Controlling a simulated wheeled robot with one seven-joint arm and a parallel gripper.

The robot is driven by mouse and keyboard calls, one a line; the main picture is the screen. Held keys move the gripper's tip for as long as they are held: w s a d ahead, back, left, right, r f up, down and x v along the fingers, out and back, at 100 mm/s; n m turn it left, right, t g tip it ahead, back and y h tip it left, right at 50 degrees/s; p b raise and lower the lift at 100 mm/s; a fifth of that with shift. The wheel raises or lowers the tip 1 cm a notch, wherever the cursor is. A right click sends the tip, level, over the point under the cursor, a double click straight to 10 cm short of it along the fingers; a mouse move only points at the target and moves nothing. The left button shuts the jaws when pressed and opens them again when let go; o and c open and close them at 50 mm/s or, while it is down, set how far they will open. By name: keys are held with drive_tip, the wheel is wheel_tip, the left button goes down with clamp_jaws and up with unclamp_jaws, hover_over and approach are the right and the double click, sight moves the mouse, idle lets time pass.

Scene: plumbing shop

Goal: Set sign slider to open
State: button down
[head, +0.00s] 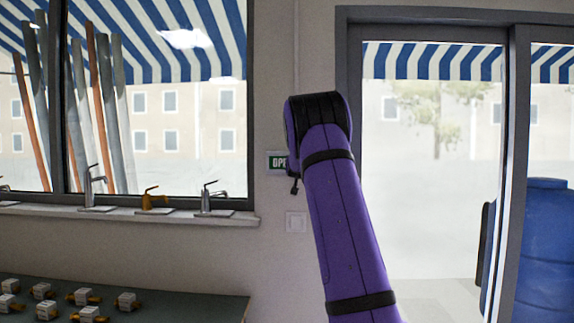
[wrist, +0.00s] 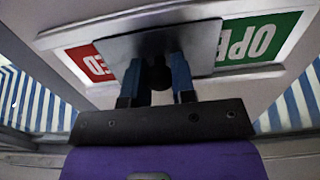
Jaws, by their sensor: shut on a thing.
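The sign (wrist: 278,70) is on the wall and appears upside down in the wrist view. Its green field (wrist: 258,40) shows part of the word OPEN at right, and its red field (wrist: 90,62) shows the end of a word at left. The grey slider plate (wrist: 205,45) covers the middle, overlapping both fields. My gripper (wrist: 156,76) has its two blue fingers shut on the dark knob of the slider.
A light switch (head: 296,222) is on the wall below the sign. A window sill (head: 130,214) with several taps is at left, above a counter (head: 215,305) with small fittings. A glass door (head: 430,180) and a blue tank (head: 545,250) are at right.

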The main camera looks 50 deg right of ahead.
drive_tip(key=shift+s+d, duration=1.55)
drive_tip(key=shift+s, duration=0.25)
drive_tip(key=c, duration=0.9)
unclamp_jaws()
drive_tip(key=shift+s+d, duration=0.1)
drive_tip(key=shift+c, duration=0.2)
drive_tip(key=v, duration=1.1)
